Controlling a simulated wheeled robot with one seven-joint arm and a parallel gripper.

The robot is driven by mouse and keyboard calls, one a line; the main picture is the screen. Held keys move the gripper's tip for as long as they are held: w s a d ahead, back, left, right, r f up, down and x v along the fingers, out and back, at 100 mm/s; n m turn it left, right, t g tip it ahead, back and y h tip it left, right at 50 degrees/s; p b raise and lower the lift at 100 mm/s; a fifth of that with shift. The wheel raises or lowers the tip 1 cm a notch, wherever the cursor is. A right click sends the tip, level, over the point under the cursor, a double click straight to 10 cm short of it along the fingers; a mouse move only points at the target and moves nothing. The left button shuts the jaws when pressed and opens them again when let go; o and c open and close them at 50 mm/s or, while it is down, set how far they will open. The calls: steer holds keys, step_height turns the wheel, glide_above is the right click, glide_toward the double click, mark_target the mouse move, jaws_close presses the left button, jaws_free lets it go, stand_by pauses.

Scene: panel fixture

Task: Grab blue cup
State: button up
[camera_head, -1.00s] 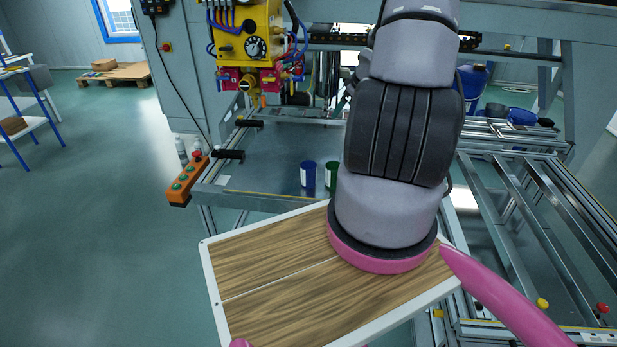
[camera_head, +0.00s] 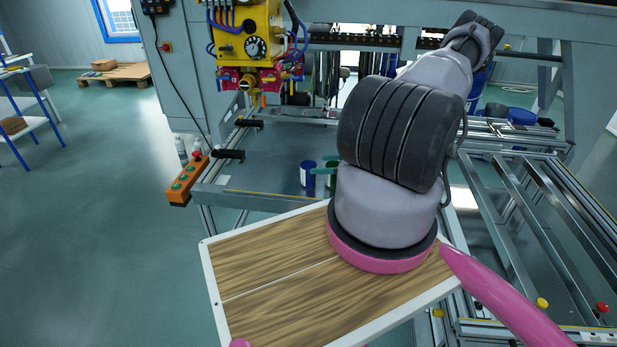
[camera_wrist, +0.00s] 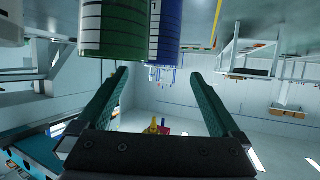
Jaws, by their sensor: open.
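The blue cup (camera_head: 307,174) stands on the grey fixture panel in the head view, left of my arm. The green cup (camera_head: 331,182) is close to its right, mostly hidden by my arm. In the wrist view, which looks upside down, the blue cup (camera_wrist: 166,30) and the larger-looking green cup (camera_wrist: 113,30) show at the top, cut off by the frame edge. My gripper (camera_wrist: 157,73) is open with nothing between its green fingers. Its fingertips are near the two cups; I cannot tell whether they touch.
An orange button box (camera_head: 187,181) is at the panel's left edge, near black handles (camera_head: 229,154). A yellow tool unit (camera_head: 245,35) hangs above. Metal rails (camera_head: 540,215) lie to the right.

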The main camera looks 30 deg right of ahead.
mark_target(303, 165)
steer(key=x, duration=0.7)
steer(key=shift+d, duration=0.15)
steer(key=c, duration=1.3)
